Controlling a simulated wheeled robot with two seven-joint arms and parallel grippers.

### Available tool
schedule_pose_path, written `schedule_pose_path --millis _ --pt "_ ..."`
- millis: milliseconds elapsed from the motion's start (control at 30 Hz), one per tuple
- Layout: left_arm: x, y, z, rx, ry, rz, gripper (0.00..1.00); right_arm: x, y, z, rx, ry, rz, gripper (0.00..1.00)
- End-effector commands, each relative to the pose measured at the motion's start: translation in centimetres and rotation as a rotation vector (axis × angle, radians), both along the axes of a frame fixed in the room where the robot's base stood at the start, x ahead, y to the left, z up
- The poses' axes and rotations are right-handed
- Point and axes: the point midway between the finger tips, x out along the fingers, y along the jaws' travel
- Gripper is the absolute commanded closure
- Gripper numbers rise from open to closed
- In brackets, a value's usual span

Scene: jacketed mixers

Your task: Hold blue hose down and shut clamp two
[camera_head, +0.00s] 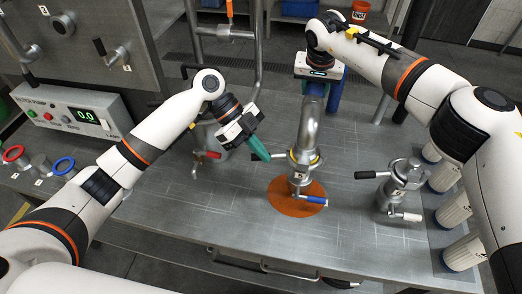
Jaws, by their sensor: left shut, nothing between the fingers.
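My left gripper (263,153) has teal fingers, shut and empty, pointing down beside the middle fitting's yellow-ringed collar (306,158). A small light lever shows just right of the fingertips; I cannot tell whether they touch it. A silver hose or pipe (309,125) stands in this fitting, with blue parts at its top. A blue-handled lever (313,200) sticks out low on the fitting, above an orange disc (294,208). I cannot read which clamp is number two.
A fitting with a white-tipped lever (402,180) stands at right, near several white ribbed cylinders (451,211). A red-handled valve (209,155) is at left. A control box (70,112) and red and blue rings lie farther left. The steel table's front is clear.

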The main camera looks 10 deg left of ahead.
Motion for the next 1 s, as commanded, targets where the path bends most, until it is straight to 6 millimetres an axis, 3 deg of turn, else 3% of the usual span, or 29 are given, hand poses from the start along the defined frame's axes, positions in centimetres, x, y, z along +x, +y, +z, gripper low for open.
schedule_pose_path --millis 267,700,1000 --pt "-3.8 -1.0 1.3 -0.003 -0.002 -0.007 1.0 0.0 -0.1 -0.1 -0.002 0.002 -0.002 0.78" --pt "1.9 0.5 7.1 -0.004 0.002 -0.008 1.0 0.1 -0.1 -0.1 -0.001 -0.001 -0.003 0.78" --pt "3.1 0.9 8.3 -0.003 0.003 -0.009 1.0 0.1 -0.2 0.0 0.0 -0.003 -0.002 0.78"
